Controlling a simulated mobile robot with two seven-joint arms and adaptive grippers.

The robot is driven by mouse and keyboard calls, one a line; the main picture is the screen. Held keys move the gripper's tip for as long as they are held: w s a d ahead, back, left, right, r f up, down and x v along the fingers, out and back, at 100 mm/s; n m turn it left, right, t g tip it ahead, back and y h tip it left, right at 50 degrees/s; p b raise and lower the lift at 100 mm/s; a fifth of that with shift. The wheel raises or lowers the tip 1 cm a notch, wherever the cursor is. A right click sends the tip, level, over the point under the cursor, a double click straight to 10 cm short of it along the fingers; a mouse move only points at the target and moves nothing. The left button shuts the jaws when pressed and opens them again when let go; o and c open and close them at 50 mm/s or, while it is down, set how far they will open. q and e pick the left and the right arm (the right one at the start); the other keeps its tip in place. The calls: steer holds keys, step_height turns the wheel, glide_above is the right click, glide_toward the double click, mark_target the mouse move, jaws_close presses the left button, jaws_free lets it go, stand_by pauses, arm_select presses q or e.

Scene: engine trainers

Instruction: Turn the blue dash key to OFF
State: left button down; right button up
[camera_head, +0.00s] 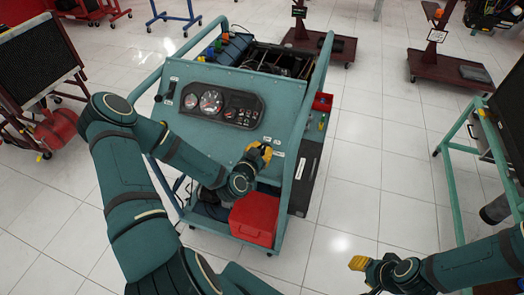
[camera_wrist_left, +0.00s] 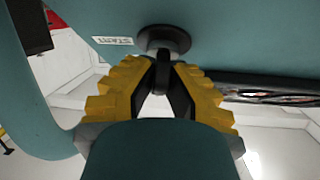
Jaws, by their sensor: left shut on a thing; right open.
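The teal dash panel (camera_head: 205,142) is on the front of the engine trainer, with a gauge cluster (camera_head: 222,104) on it. My left gripper (camera_head: 262,152) is at the panel's lower right. In the left wrist view its yellow-edged fingers (camera_wrist_left: 163,78) are shut on the dash key (camera_wrist_left: 162,62), whose visible part looks dark rather than blue. A round dark collar (camera_wrist_left: 163,39) sits behind the key on the teal panel. The key's pointing direction is not clear. My right gripper (camera_head: 361,264) is open at the lower right, far from the panel.
A small white label (camera_wrist_left: 113,41) sits beside the collar and seems to read START. A red box (camera_head: 254,218) stands on the trainer's lower shelf below my left gripper. A teal frame (camera_head: 474,150) stands at right. Tiled floor is clear between them.

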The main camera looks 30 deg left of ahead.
mark_target(262, 147)
arm_select(q)
steer(key=shift+n+y, duration=0.8)
steer(key=shift+n, duration=0.5)
steer(key=shift+r, duration=0.1)
steer(key=c, duration=1)
jaws_free()
steer(key=shift+r, duration=4.95)
